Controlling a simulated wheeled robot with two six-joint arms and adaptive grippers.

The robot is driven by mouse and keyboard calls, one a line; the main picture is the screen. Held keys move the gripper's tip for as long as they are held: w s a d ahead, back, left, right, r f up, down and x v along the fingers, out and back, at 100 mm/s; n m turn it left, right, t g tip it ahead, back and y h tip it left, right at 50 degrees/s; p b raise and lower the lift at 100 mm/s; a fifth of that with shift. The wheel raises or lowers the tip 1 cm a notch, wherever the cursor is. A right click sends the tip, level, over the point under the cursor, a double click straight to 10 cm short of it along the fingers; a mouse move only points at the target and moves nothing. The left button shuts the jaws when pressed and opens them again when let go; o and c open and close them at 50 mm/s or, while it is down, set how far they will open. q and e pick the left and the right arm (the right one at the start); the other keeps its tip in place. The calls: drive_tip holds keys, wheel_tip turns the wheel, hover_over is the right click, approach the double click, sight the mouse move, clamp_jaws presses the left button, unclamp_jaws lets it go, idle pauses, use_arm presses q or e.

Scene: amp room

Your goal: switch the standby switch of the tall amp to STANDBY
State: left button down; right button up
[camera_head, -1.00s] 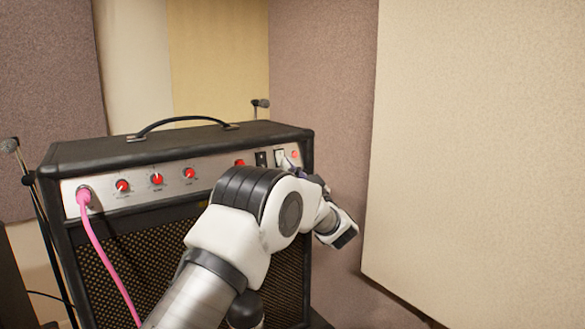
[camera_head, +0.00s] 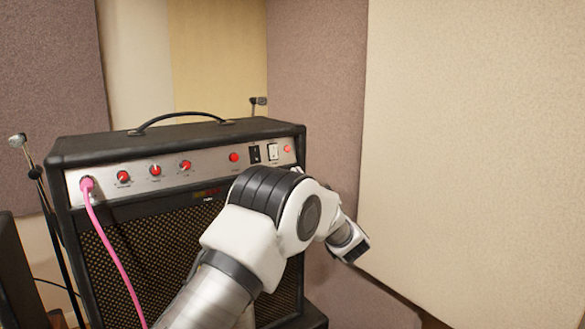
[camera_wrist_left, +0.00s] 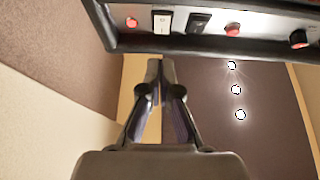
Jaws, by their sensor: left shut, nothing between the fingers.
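The tall amp (camera_head: 75,150) stands at left centre in the head view, with a silver control panel along its upper front. At the panel's right end are a black rocker switch (camera_head: 255,153) and a white rocker switch (camera_head: 273,152). Both also show in the left wrist view, the white one (camera_wrist_left: 162,22) left of the black one (camera_wrist_left: 198,22). Their labels are too small to read. My left gripper (camera_wrist_left: 161,68) is shut and empty, its tips apart from the panel in the wrist view. My own arm mostly hides it in the head view. My right gripper is not in view.
Red knobs (camera_head: 155,170) and a pink cable (camera_head: 108,240) are on the panel's left part. A red light (camera_head: 288,149) sits right of the white switch. A microphone stand (camera_head: 45,195) is at the left. A pale wall panel (camera_head: 470,140) stands at the right.

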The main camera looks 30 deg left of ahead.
use_arm(q)
drive_tip(key=shift+g, duration=0.3)
drive_tip(key=d+f, duration=0.1)
drive_tip(key=f, duration=0.1)
drive_tip(key=s+d+f, duration=0.1)
drive_tip(key=d+f, duration=0.1)
drive_tip(key=shift+s+b, duration=0.15)
drive_tip(key=shift+b, duration=0.15)
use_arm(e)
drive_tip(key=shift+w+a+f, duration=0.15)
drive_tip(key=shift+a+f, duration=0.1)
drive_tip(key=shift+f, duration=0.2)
